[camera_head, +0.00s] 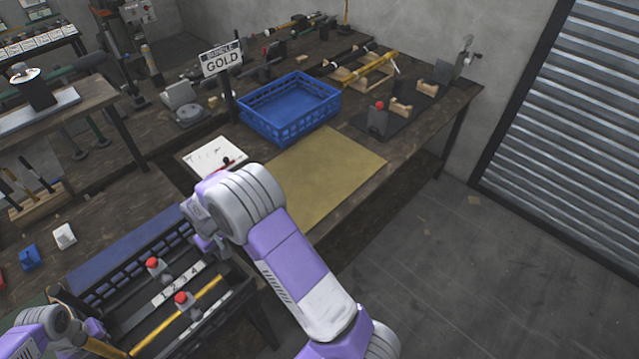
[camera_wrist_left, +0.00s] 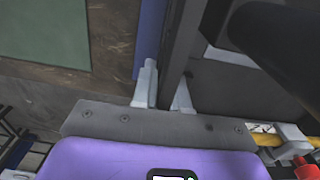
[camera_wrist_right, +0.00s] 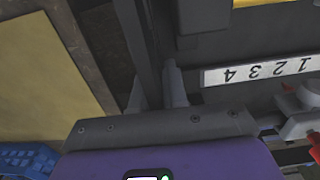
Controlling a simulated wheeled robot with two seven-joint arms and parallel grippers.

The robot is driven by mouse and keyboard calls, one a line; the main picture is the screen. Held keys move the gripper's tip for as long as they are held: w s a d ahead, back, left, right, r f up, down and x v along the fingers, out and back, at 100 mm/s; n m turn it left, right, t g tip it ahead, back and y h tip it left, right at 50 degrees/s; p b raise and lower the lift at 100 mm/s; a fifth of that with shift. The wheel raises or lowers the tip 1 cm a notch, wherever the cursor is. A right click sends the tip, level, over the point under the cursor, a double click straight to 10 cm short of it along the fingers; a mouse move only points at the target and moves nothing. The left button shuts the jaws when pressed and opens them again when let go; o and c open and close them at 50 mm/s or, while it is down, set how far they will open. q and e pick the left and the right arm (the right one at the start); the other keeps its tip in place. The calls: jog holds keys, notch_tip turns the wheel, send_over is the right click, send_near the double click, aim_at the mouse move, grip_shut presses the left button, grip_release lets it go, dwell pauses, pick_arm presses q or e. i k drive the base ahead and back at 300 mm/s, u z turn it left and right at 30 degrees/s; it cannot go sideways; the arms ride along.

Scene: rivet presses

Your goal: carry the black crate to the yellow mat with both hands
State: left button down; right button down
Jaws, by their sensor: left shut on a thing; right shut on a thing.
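The black crate (camera_head: 85,287) is at the lower left of the head view, holding yellow-handled tools, red-knobbed parts and a numbered strip. My right gripper is shut on the crate's right end wall; its fingers (camera_wrist_right: 158,88) straddle that wall in the right wrist view, and my arm partly covers it in the head view. My left gripper is shut on the crate's left wall; its fingers (camera_wrist_left: 164,90) straddle it in the left wrist view. The yellow mat (camera_head: 322,172) lies bare on the bench, beyond and right of the crate.
A blue crate (camera_head: 290,122) stands just behind the mat. A white sheet with a small tool (camera_head: 213,157) lies left of the mat. A dark mat with a red-knobbed fixture (camera_head: 377,118) is to its right. A GOLD sign (camera_head: 221,60) stands behind.

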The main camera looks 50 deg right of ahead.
aim_at(309, 177)
jog(key=u, duration=2.3)
jog(key=k, duration=2.15)
jog(key=z, duration=1.9)
